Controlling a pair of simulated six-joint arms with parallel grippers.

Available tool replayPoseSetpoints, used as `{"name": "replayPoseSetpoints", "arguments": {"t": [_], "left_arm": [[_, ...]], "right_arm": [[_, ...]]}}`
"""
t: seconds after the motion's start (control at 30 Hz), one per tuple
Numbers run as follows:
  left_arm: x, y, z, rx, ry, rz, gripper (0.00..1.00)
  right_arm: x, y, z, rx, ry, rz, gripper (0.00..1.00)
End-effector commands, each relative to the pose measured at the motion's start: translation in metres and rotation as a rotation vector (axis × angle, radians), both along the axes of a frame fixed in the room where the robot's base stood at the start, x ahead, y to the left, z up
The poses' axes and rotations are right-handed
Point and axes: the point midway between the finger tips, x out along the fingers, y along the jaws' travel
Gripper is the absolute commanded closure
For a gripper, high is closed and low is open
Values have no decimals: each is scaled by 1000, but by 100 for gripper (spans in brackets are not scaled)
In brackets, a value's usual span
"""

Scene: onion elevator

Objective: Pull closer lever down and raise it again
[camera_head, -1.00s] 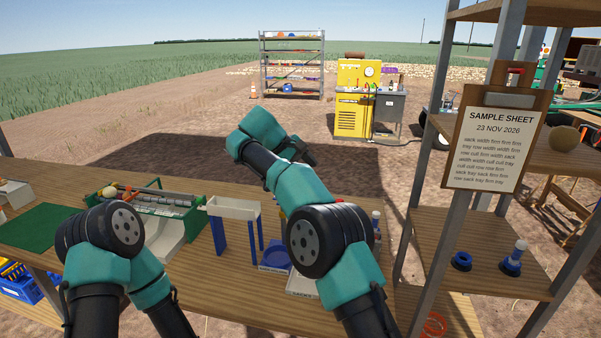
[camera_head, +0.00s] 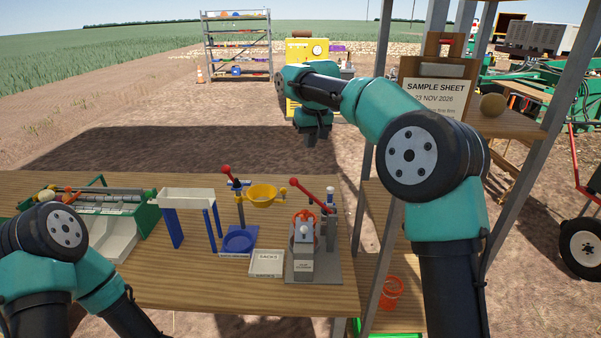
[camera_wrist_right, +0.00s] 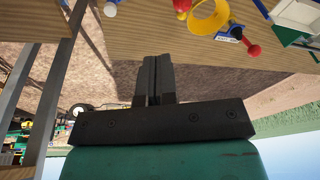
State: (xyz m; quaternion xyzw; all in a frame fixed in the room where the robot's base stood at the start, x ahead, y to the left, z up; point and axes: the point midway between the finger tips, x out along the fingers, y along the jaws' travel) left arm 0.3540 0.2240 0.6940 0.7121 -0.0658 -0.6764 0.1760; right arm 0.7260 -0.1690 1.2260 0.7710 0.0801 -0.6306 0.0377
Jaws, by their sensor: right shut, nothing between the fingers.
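A grey machine (camera_head: 303,238) with a red ring-shaped part on its front stands near the table's front right. Its red lever (camera_head: 307,190) slants up to the left and ends in a red knob. A second red-knobbed lever (camera_head: 230,174) is on the blue stand with a yellow cup (camera_head: 262,195), to the left. My right gripper (camera_head: 311,138) points down beyond the table's far edge, shut and empty, apart from both levers. Its closed fingers show in the right wrist view (camera_wrist_right: 153,82). My left arm is at lower left; its gripper is out of view.
A white tray (camera_head: 266,263) sits left of the grey machine. A white trough on blue legs (camera_head: 187,199) and a green sorting unit (camera_head: 117,222) stand further left. Shelf posts (camera_head: 379,170) and a sample sheet clipboard (camera_head: 438,95) are on the right.

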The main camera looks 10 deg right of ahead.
Motion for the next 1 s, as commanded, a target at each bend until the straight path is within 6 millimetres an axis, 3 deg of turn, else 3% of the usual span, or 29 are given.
{"name": "replayPoseSetpoints", "arguments": {"t": [0.03,0.2,0.63,0.83,1.0], "left_arm": [[0,0,0,0,0,0,60],[0,0,0,0,0,0,60],[0,0,0,0,0,0,60],[0,0,0,0,0,0,60],[0,0,0,0,0,0,60]], "right_arm": [[-6,-11,6,58,-17,-52,100],[-15,-26,14,191,-50,-170,100],[-16,-27,14,212,-54,-192,100],[-13,-24,2,211,-53,-191,100],[-7,-18,-20,211,-53,-190,100]]}}
